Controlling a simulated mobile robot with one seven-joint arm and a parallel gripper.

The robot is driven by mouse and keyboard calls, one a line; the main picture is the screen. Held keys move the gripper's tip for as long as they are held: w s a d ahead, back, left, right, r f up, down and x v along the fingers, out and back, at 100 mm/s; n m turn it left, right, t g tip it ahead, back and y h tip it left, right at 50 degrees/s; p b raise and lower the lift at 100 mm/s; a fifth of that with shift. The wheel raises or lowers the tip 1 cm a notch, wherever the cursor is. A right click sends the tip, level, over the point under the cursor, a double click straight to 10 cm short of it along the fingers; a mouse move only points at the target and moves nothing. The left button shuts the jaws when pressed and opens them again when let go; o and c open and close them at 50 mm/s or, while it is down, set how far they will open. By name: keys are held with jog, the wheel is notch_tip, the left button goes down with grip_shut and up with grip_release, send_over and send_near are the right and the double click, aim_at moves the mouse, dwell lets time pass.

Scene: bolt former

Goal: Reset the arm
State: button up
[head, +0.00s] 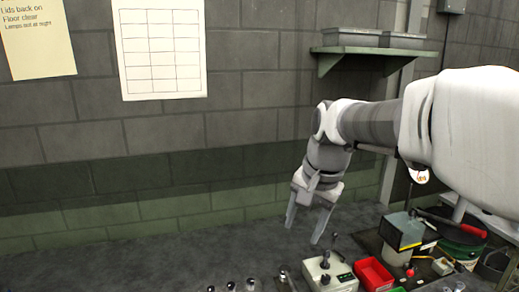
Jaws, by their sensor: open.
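My arm reaches in from the right side of the head view, bent down at the elbow. My gripper (304,226) hangs at its end, pointing down, with its two fingers spread apart. Nothing shows between the fingers. It appears in front of the grey floor and the green band of the wall, to the left of and above a pale control box (328,272) in the picture. How far it is from that box I cannot tell.
A red bin (373,274), a machine with a yellow-edged block (402,232) and a dark bucket (462,238) stand at lower right. Several knobs or levers show along the bottom edge. A shelf (372,51) with grey bins hangs upper right. The floor at left (150,265) looks clear.

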jog(key=s+d+f+n+t, duration=0.1)
jog(key=s+d+n, duration=0.1)
jog(key=s, duration=0.7)
jog(key=s+d+f+n+t+h, duration=0.1)
jog(key=s+d+n+t, duration=0.1)
jog(key=s, duration=0.7)
jog(key=d+n, duration=0.1)
jog(key=n, duration=0.1)
jog(key=shift+d+f+n, duration=0.15)
jog(key=shift+f+n, duration=0.15)
jog(key=shift+n, duration=0.1)
jog(key=shift+s+d, duration=0.1)
jog(key=shift+d+h, duration=0.2)
jog(key=shift+h, duration=0.1)
dwell(0.8)
